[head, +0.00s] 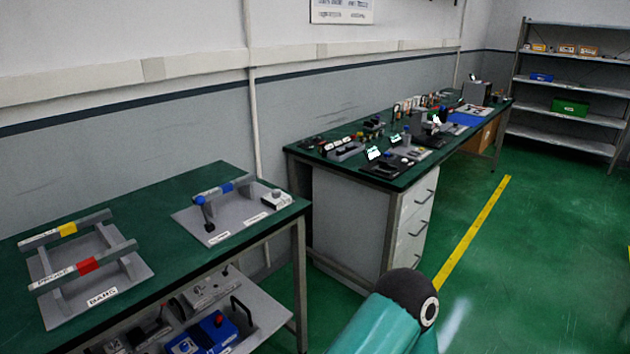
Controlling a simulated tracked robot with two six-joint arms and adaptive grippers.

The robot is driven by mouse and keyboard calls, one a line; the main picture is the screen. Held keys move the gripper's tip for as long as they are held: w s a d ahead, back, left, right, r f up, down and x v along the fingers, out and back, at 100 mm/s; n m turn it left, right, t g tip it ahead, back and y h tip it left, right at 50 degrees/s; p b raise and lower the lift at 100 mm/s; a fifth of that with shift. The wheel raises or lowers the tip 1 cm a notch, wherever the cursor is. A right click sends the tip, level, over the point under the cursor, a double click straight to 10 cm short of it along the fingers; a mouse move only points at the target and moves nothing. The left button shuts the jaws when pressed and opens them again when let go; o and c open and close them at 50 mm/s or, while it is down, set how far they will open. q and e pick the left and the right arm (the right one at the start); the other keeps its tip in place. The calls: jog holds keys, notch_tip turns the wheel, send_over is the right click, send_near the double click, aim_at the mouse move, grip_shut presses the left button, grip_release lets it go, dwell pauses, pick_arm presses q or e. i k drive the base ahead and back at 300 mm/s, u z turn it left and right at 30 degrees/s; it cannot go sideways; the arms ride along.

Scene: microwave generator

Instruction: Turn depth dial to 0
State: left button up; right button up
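I cannot make out a depth dial in the head view. Several small devices with dials or screens stand on the far green workbench (300,152), too small to tell apart. Two of them show lit screens, one at the bench's near part (374,153) and one just behind it (395,139). A teal and black link of one of my arms (385,318) shows at the bottom centre. Neither of my grippers is in view.
A near green table (150,205) at left bears grey plates with bars and handles, with a lower shelf (262,325) of equipment. White drawers (405,230) stand under the far bench. A metal shelf (570,85) is at back right. Green floor (540,250) at right is clear.

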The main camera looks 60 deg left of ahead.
aim_at(276, 193)
jog(key=z, duration=0.1)
jog(key=i, duration=1.45)
jog(key=u, duration=2.05)
jog(key=i, duration=0.15)
jog(key=u, duration=1.55)
jog(key=k, duration=0.45)
jog(key=u, duration=0.4)
jog(key=i, duration=1.45)
jog(key=z, duration=0.3)
